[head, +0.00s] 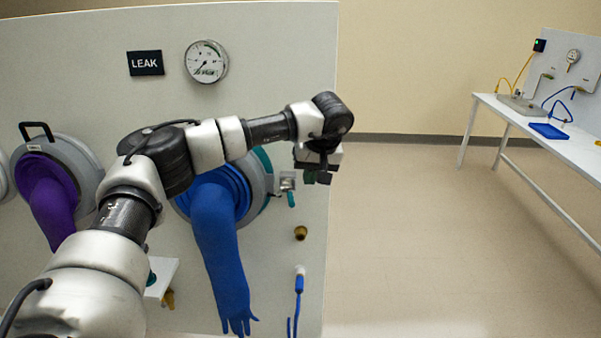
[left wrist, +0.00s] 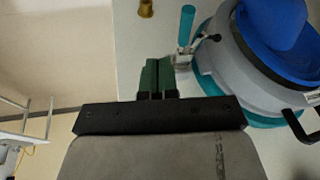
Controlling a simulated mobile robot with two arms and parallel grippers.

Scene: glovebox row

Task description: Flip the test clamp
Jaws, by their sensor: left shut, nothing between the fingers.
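The test clamp (head: 287,182) is a small metal clamp with a teal handle, mounted on the pale panel at the right edge of the blue glove's port ring. In the head view its handle points down. It also shows in the left wrist view (left wrist: 184,58), with the teal handle beside a thin lever with a dark knob. My left gripper (head: 317,177) is just right of the clamp in the head view. In the left wrist view its green fingers (left wrist: 158,66) are together and empty, close to the clamp's metal body; contact cannot be told. My right gripper is not in view.
The blue glove (head: 222,250) hangs from its port (head: 262,170) beside the clamp. A brass fitting (head: 300,233) and a blue hose (head: 298,285) are below. A gauge (head: 206,61) and LEAK sign (head: 145,63) are above. Open floor lies right; a white bench (head: 550,140) stands far right.

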